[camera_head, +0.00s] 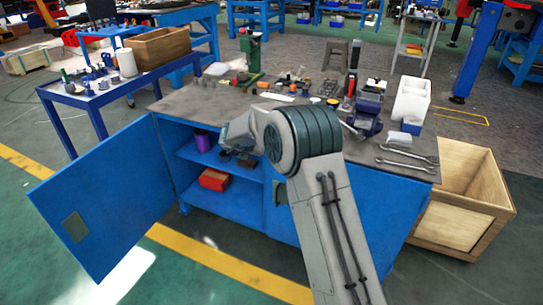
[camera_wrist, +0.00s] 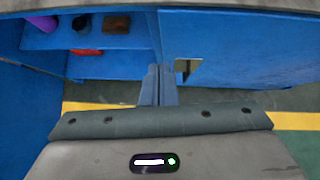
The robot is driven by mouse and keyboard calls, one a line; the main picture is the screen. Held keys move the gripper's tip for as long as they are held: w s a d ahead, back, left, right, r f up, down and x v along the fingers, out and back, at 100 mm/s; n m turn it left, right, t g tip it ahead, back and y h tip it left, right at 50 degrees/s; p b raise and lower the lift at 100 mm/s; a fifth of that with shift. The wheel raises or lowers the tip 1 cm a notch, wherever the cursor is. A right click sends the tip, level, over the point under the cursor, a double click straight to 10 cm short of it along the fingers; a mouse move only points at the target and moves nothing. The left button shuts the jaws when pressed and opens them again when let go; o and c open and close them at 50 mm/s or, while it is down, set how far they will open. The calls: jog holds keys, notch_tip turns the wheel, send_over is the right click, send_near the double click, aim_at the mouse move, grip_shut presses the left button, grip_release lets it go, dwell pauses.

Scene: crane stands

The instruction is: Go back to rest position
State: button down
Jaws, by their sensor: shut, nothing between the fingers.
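My gripper (camera_wrist: 159,72) shows in the wrist view with its two fingers together, shut and empty. It points toward the front of a blue workbench cabinet, near the edge between the open compartment and the closed door (camera_wrist: 235,50). In the head view my arm reaches forward and bends in front of the workbench (camera_head: 210,100); the fingers are hard to make out there. A purple container (camera_head: 202,140) and a red box (camera_head: 215,179) stand on the cabinet shelves; the red box also shows in the wrist view (camera_wrist: 87,52).
The left cabinet door (camera_head: 110,200) stands wide open. A wooden crate (camera_head: 465,230) is right of the bench. A vise (camera_head: 365,115), a green press (camera_head: 250,60) and wrenches (camera_head: 408,160) are on top. A blue table (camera_head: 85,100) stands at left. Floor in front is clear.

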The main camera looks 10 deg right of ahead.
jog(key=s+r+n+t+y+p, duration=0.2)
jog(key=s+r+n+y+p, duration=0.3)
jog(key=r+n, duration=0.65)
jog(key=s+r+n+t+y+p, duration=0.15)
jog(key=s+r+n+p, duration=0.4)
jog(key=r, duration=0.95)
jog(key=s+d+n+g+h+p, duration=0.1)
jog(key=s+d+n+g+p, duration=0.1)
jog(key=s+n, duration=0.6)
jog(key=s+d+r+n+g+h+p, duration=0.1)
jog(key=s+d+n+g+p, duration=0.2)
jog(key=s, duration=1.2)
jog(key=s+d+n+g+h+p, duration=0.1)
jog(key=s+d+n+g+p, duration=0.1)
jog(key=s+d+n+g, duration=0.2)
jog(key=s+d+n, duration=0.3)
jog(key=s+n, duration=0.5)
jog(key=shift+d+r+n+p, duration=0.2)
jog(key=shift+d+n+p, duration=0.05)
jog(key=shift+n+p, duration=0.05)
